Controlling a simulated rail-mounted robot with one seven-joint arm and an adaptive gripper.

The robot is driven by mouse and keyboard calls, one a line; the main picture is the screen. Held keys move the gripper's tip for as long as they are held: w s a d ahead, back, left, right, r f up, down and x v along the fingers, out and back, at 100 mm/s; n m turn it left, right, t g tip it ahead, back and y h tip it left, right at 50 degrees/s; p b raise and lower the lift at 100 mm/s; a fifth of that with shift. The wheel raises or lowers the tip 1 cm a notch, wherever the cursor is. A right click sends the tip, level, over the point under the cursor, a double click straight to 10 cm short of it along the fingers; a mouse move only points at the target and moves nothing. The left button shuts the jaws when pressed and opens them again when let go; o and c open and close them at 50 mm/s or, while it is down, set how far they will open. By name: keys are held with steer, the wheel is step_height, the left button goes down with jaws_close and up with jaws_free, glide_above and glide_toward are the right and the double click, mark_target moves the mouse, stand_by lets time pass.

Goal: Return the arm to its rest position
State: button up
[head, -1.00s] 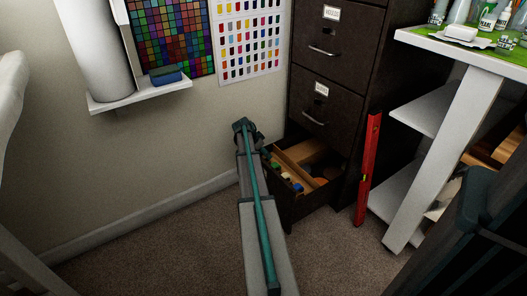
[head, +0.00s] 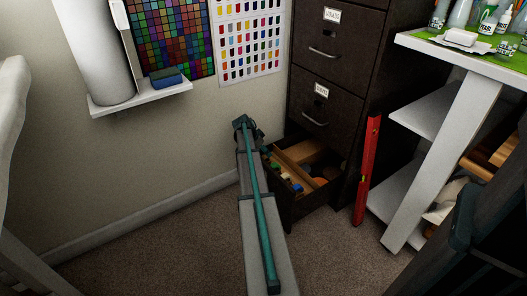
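A dark link with teal edges, which looks like part of my arm (head: 490,225), fills the lower right corner of the head view. It stands in front of the right side of the white shelf unit.
A dark filing cabinet (head: 337,70) has its bottom drawer (head: 312,212) open, with several coloured-capped containers inside. A red level (head: 368,170) leans beside it. The white table (head: 455,130) at right carries bottles. A wall shelf (head: 140,96) holds a blue block (head: 166,77). Carpet is clear at lower left.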

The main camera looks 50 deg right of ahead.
steer(key=shift+r+p, duration=1.05)
steer(key=shift+r, duration=1.15)
